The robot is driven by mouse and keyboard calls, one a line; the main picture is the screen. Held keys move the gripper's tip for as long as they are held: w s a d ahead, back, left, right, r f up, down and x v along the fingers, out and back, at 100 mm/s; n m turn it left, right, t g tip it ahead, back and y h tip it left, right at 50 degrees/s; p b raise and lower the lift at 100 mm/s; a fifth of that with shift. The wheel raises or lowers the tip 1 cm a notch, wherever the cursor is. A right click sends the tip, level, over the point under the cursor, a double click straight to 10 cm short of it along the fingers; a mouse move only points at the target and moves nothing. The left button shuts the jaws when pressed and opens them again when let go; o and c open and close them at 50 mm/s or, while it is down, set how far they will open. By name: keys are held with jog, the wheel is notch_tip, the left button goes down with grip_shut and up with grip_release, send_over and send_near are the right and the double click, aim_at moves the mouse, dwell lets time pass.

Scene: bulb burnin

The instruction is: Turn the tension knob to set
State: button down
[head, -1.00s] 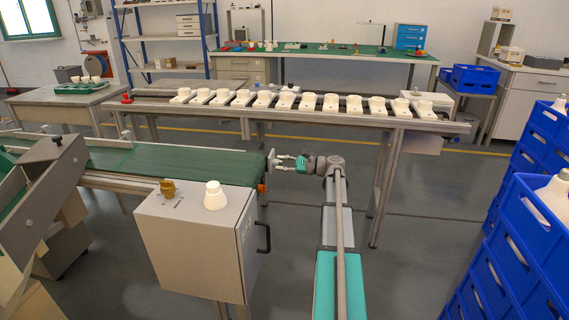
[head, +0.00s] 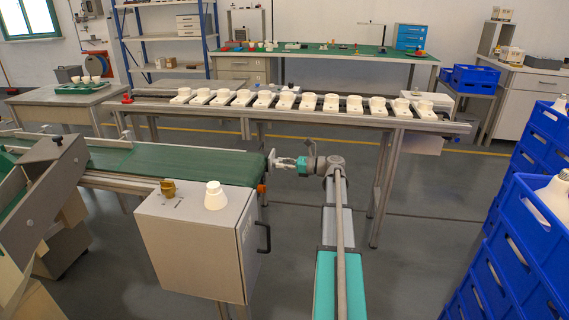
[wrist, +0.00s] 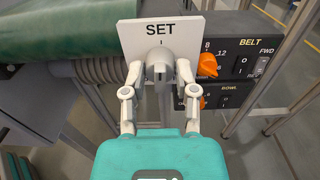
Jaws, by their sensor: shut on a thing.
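The tension knob (wrist: 159,64) is grey and sits in front of a white plate (wrist: 136,35) marked SET, with a short black mark below the word. The knob's grip bar looks about upright, beneath that mark. My gripper (wrist: 160,82) is shut on the knob, one finger on each side. In the head view my gripper (head: 284,163) reaches left to the end of the green conveyor (head: 190,165). The knob's far side is hidden, and its exact angle is hard to tell.
Right of the plate is a black panel (wrist: 240,62) marked BELT and BOWL, with an orange dial (wrist: 208,65) close to my right finger. A grey box (head: 195,245) stands in front of the conveyor. Blue crates (head: 520,230) are stacked at right.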

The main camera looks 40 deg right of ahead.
dwell(0.3)
jog(key=shift+c, duration=2)
grip_release()
jog(key=v, duration=1.1)
jog(key=shift+s+d, duration=0.25)
jog(key=shift+s, duration=0.1)
